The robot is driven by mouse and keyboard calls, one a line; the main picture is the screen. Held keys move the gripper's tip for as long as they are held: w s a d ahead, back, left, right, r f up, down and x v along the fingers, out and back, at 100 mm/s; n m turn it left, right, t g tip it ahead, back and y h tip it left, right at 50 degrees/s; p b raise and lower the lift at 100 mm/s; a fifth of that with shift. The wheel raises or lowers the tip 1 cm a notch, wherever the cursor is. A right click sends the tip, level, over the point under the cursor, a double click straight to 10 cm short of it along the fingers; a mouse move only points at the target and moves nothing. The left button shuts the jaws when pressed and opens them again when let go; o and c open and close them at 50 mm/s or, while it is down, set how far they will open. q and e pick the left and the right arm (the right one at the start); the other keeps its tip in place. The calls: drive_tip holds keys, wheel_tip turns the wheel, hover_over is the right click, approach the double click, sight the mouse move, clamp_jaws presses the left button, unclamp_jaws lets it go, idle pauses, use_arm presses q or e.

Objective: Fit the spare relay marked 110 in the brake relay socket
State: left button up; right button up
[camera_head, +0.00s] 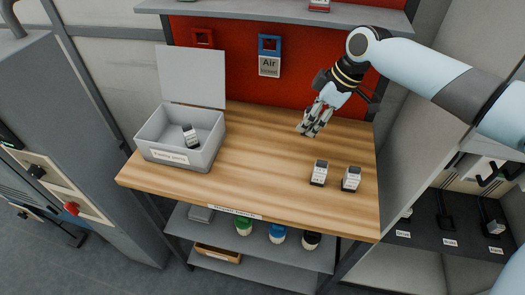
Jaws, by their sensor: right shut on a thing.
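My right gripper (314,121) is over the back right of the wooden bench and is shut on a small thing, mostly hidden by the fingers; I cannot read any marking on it. Two black-and-white relays stand upright on the bench, one to the left (319,173) and one to the right (351,179); their numbers are too small to read. Another relay (189,136) lies tilted in the open grey box (178,156). At the right, a dark shelf (425,236) has labelled sockets; a relay (495,227) sits at its right end. My left gripper is out of view.
The wooden bench (255,170) is clear in its middle. The box's lid stands open behind it. A grey wall stands between bench and dark shelf.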

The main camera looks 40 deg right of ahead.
drive_tip(key=shift+s+a, duration=0.1)
drive_tip(key=shift+a, duration=0.2)
drive_tip(key=w+a+f+b, duration=0.1)
drive_tip(key=w+a+f, duration=0.1)
drive_tip(key=a, duration=0.1)
drive_tip(key=w+a+f+b, duration=0.1)
drive_tip(key=w+a+f, duration=0.1)
drive_tip(key=a+f, duration=0.1)
drive_tip(key=w+a+f+b, duration=0.1)
drive_tip(key=w+a+f, duration=0.1)
drive_tip(key=a, duration=0.1)
drive_tip(key=shift+w+f+b, duration=0.15)
drive_tip(key=shift+w+b, duration=0.2)
drive_tip(key=shift+w, duration=0.05)
wheel_tip(320, 180, down, 4)
drive_tip(key=b, duration=0.3)
drive_tip(key=shift+a+r, duration=0.1)
drive_tip(key=shift+r, duration=0.15)
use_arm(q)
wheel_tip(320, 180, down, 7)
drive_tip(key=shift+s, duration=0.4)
use_arm(e)
drive_tip(key=shift+r, duration=0.1)
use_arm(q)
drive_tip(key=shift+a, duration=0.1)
